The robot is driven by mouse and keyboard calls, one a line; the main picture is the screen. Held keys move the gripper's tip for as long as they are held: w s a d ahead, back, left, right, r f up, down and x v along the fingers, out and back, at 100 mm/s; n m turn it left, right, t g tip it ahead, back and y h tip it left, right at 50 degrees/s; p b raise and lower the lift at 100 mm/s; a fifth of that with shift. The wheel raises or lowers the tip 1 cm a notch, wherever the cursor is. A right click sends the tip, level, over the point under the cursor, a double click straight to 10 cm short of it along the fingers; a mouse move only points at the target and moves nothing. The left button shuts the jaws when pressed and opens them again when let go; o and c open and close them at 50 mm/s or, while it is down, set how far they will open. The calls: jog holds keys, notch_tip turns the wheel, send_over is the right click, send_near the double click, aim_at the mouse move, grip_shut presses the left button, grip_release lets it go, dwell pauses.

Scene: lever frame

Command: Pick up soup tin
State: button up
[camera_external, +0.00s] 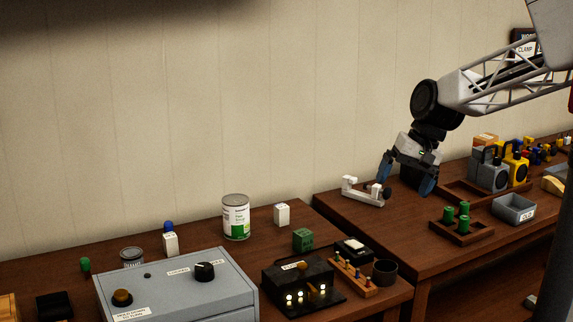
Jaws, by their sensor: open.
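The soup tin (236,217) stands upright on the left table, a cylinder with a white and green label and a grey metal lid. It is behind the grey control box, with its front base close to the box's back right corner. My gripper (408,185) is over the right table, well to the right of the tin. It points downward with its two blue-tipped fingers spread apart. I see nothing between the fingers; a white bracket lies just left of them.
A grey control box (178,290), a black lit box (302,284), a green cube (303,239) and white blocks (282,214) surround the tin. The white bracket (364,193) is near my gripper. A gap (349,228) separates the tables. The wall rises behind.

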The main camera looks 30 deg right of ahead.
jog(key=w+a+f+m+y, duration=0.25)
jog(key=w+a+m, duration=0.2)
jog(key=w, duration=0.65)
jog(key=m+t+y, duration=0.3)
jog(key=m+y, duration=0.4)
jog(key=m, duration=0.6)
send_near(241, 200)
jog(key=x, duration=0.4)
jog(key=shift+w+r+h, duration=0.15)
jog(key=shift+h, duration=0.1)
jog(key=shift+x, duration=1.3)
jog(key=shift+x, duration=2.6)
